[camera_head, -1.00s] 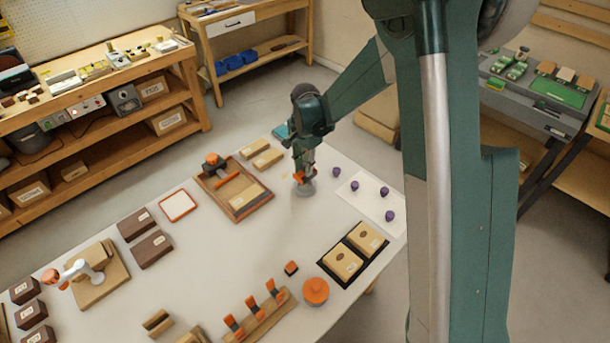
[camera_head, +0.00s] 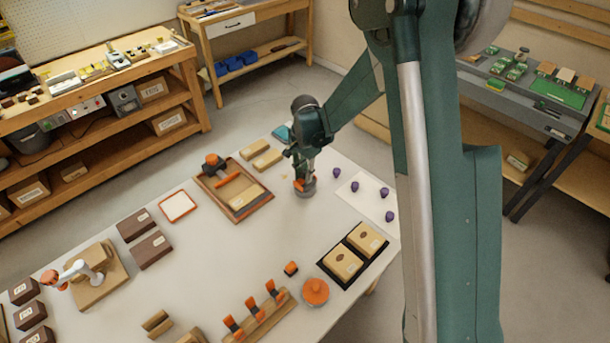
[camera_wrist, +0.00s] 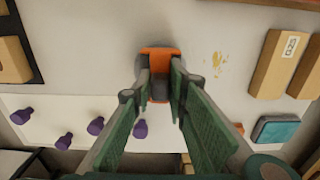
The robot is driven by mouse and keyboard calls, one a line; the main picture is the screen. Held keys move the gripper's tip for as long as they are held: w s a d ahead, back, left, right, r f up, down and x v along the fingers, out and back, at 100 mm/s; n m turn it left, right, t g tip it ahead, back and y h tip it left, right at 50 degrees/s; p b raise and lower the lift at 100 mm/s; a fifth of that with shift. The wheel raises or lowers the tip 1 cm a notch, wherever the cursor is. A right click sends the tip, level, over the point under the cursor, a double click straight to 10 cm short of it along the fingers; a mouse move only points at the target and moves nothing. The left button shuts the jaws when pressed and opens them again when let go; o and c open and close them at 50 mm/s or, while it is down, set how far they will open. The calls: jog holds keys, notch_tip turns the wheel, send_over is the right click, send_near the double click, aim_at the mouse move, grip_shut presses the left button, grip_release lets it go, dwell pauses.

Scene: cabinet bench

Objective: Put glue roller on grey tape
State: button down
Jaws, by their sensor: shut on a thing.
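My gripper (camera_head: 302,178) is shut on the glue roller (camera_wrist: 160,53), an orange piece with dark grey parts. In the wrist view the roller sits between the two fingertips. In the head view its orange part shows low at the fingertips, right over a round grey piece on the table that looks like the grey tape (camera_head: 309,191). The roller and fingers hide part of the tape. I cannot tell whether the roller touches it or is just above. In the wrist view the tape is not clearly visible.
A wooden tray (camera_head: 262,206) with an orange and dark tool stands to the left. Tan boxes (camera_head: 268,159) lie behind it. A white sheet (camera_head: 368,208) with several purple knobs lies to the right. A black mat with two tan boxes lies in front. Bare table surrounds the tape.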

jog(key=shift+f, duration=0.15)
jog(key=c, duration=2.3)
grip_release()
jog(key=shift+o, duration=0.2)
jog(key=shift+r, duration=0.25)
notch_tip(320, 180, up, 12)
jog(key=shift+p, duration=0.45)
